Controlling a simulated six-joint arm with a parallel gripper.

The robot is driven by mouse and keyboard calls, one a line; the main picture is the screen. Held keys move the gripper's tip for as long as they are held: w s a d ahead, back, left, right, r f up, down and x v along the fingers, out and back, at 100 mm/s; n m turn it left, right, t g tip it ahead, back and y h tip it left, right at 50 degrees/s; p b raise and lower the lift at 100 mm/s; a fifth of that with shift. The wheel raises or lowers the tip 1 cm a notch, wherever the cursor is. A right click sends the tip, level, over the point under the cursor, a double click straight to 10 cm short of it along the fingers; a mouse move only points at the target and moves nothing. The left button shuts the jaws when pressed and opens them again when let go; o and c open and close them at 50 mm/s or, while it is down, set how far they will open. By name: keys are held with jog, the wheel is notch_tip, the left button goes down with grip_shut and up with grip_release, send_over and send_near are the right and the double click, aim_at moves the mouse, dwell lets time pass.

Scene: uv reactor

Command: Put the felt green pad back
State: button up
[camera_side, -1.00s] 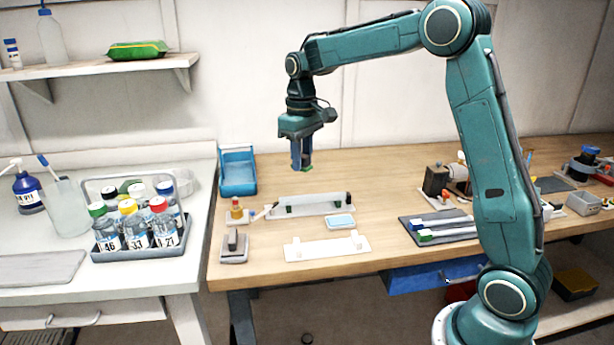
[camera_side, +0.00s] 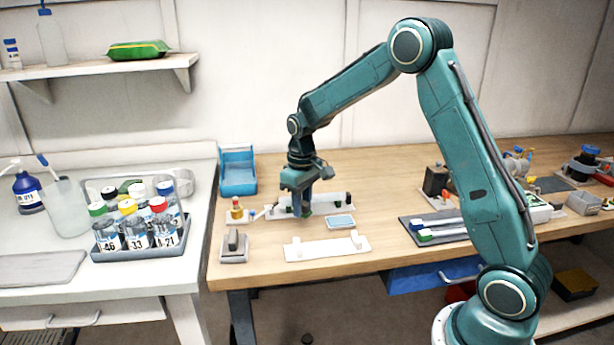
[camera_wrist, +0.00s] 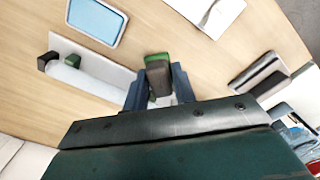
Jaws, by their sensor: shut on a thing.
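My gripper (camera_side: 304,205) is shut on the felt green pad, a small block with a green face and a dark grey body. The pad (camera_wrist: 157,72) shows between the two fingers in the wrist view. In the side view only a small bit of green shows at the fingertips. I cannot tell whether the pad touches the holder. In the wrist view the holder (camera_wrist: 112,77) runs up to the fingers, with another green piece on it.
A pale blue pad (camera_side: 340,222) lies just right of the gripper. A white bracket (camera_side: 327,248) and a grey block (camera_side: 233,246) are in front. A small amber item (camera_side: 237,211) and a blue bin (camera_side: 238,172) stand left. A dark mat (camera_side: 408,228) lies right.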

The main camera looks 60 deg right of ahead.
aim_at(302, 228)
jog(key=shift+f, duration=2.1)
jog(key=shift+f, duration=0.15)
jog(key=o, duration=0.9)
notch_tip(302, 228, up, 12)
jog(key=shift+r, duration=0.15)
jog(key=shift+s+a+r, duration=0.1)
jog(key=shift+r, duration=0.05)
